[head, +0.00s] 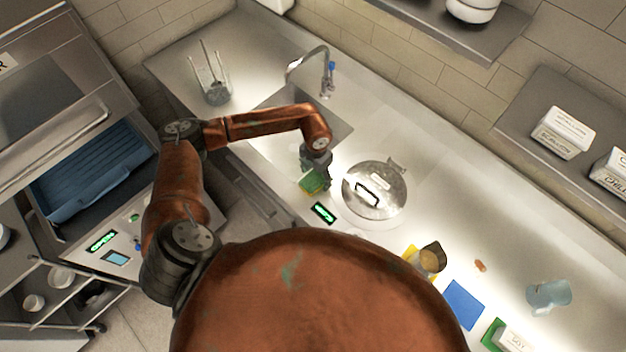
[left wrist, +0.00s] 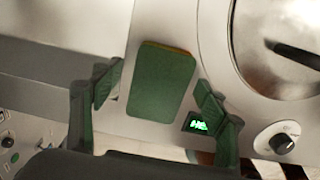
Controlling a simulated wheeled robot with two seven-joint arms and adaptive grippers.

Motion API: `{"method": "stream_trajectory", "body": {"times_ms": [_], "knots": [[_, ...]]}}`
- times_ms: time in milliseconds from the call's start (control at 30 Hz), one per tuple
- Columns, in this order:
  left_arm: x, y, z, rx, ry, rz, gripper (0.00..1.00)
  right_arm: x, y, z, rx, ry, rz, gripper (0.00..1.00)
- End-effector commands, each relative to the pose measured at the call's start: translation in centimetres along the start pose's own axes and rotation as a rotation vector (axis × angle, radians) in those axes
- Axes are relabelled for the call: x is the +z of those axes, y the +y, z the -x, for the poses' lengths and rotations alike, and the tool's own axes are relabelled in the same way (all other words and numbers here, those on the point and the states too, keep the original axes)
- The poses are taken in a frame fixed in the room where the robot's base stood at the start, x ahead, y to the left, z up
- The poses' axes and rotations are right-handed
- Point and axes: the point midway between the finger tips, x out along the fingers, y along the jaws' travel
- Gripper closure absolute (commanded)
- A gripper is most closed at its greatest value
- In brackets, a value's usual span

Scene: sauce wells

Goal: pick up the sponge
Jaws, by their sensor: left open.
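The sponge (left wrist: 160,82) is a green block with a thin yellow-orange edge. It lies on the metal counter, between the sink side and the round lid. In the left wrist view it sits between and just beyond the two green-padded fingers of my left gripper (left wrist: 158,90), which is open. Gaps show between the sponge and the fingers. In the head view the sponge (head: 312,182) shows beneath my left gripper (head: 316,170), partly covered by it. My right gripper is not in view.
A round metal lid (head: 376,190) with a dark handle lies right of the sponge. A green-lit display (head: 323,212) is at the counter's front. The sink (head: 335,128) and faucet (head: 308,62) are behind. A jug (head: 430,258) and a blue mat (head: 464,304) are farther right.

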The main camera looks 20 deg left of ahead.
Motion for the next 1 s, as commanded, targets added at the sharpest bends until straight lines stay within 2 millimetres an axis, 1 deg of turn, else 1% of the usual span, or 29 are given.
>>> {"method": "stream_trajectory", "body": {"times_ms": [100, 133, 533, 867, 1000], "knots": [[0.01, -0.01, -0.01, 0.000, 0.000, 0.000, 0.33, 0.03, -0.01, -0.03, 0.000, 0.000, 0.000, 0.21], [0.01, -0.01, 0.00, 0.000, 0.000, 0.000, 0.34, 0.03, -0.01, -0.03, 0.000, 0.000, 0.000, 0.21], [0.03, -0.01, 0.04, 0.000, -0.001, 0.000, 0.61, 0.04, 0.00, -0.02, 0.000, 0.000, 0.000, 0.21], [0.03, -0.01, 0.06, 0.000, -0.001, 0.000, 0.62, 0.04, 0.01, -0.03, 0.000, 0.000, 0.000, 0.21], [0.08, 0.03, 0.39, 0.000, -0.002, 0.001, 0.62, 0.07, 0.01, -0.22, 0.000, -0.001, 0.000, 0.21]]}}
